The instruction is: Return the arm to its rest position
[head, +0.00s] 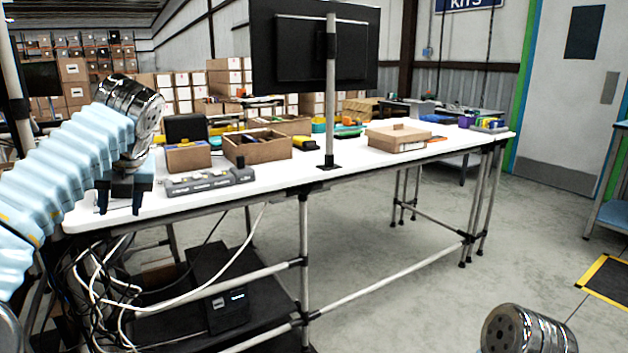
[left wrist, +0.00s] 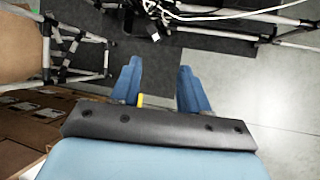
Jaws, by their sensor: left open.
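My left arm, in a light blue sleeve, comes in from the left of the head view. My left gripper (head: 120,206) points down at the left end of the white table (head: 330,178), its dark fingers apart. In the left wrist view the two blue fingers of the left gripper (left wrist: 159,68) are spread with nothing held between their tips. Floor and table-frame bars show beyond them. A metal joint of mine shows at the bottom right of the head view, but my right gripper is out of sight.
Near the left gripper stand a grey power strip (head: 208,182), a small carton (head: 188,157) and an open carton (head: 257,149). A flat carton (head: 398,136) lies farther right. A monitor post (head: 330,90) rises from the table. Cables (head: 120,290) hang below.

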